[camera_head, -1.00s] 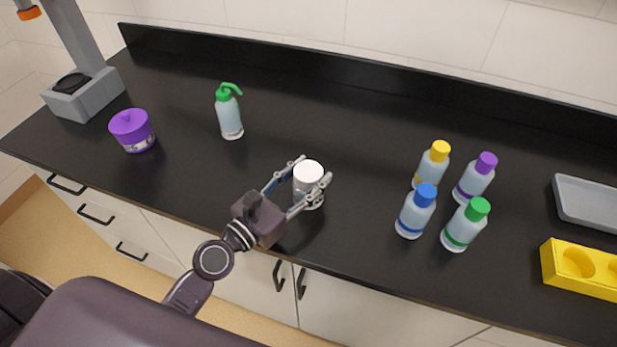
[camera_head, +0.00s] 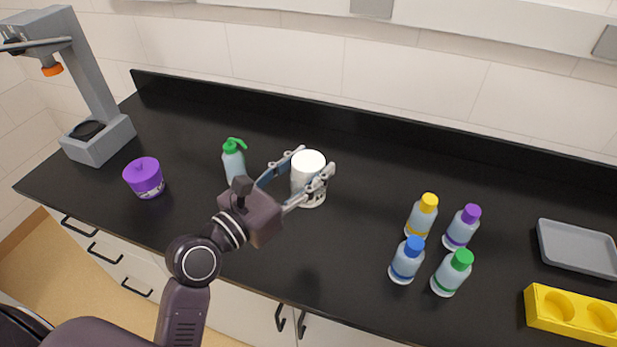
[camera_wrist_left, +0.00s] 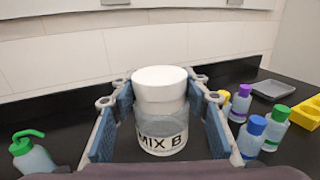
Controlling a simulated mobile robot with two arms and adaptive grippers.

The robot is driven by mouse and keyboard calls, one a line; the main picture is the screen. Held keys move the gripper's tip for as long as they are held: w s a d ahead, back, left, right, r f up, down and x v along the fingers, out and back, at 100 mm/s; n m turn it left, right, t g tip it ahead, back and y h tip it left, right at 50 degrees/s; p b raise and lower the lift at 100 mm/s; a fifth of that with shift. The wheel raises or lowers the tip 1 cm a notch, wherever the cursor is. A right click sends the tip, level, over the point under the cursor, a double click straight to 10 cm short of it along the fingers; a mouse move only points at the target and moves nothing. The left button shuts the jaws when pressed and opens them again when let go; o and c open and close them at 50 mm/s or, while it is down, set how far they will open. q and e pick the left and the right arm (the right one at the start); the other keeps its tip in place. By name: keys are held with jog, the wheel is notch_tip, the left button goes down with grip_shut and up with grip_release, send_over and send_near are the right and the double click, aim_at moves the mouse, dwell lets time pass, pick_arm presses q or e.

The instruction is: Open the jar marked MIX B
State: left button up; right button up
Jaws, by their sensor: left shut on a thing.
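The jar marked MIX B (camera_head: 304,184) is clear with a white lid (camera_head: 308,162), which sits on it. In the left wrist view the jar (camera_wrist_left: 162,141) is upright and its label faces the camera. The lid (camera_wrist_left: 160,80) rises above the fingers in the left wrist view. My right gripper is in neither view.
A green-topped wash bottle (camera_head: 234,166) stands just left of my gripper. A purple pot (camera_head: 145,180) and a grey stand (camera_head: 95,143) are further left. Several colour-capped bottles (camera_head: 406,262), a grey tray (camera_head: 578,250) and a yellow rack (camera_head: 572,318) are at right.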

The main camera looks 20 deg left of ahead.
pick_arm(q)
jog(key=shift+r, duration=0.35)
jog(key=o, duration=0.5)
grip_shut()
jog(key=shift+f, duration=0.1)
